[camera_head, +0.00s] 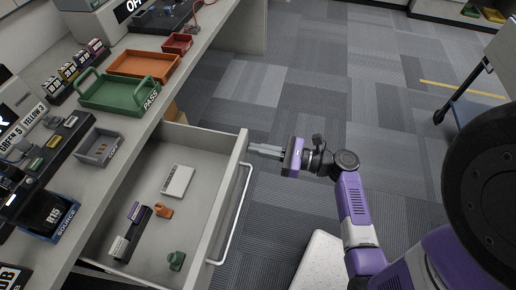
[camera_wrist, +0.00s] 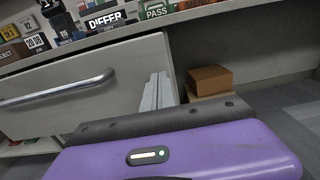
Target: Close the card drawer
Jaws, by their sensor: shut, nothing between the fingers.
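The card drawer (camera_head: 205,153) stands pulled out from under the counter in the head view. Inside lie a white card-like box, dark-and-purple blocks, an orange piece and a green piece. Its front panel (camera_wrist: 130,73) with a silver bar handle (camera_wrist: 60,89) fills the left of the wrist view. My gripper (camera_head: 250,149) is shut and empty, its fingertips at the far end of the drawer front, beyond the handle. The fingers also show in the wrist view (camera_wrist: 157,92), close in front of the panel's right end. I cannot tell whether they touch it.
The counter above holds a green PASS tray (camera_head: 119,106), an orange tray (camera_head: 144,65), a grey tray (camera_head: 98,160) and a radio in a blue SOURCE holder (camera_head: 50,215). A brown box (camera_wrist: 210,79) sits right of the drawer. Carpet floor beyond is clear.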

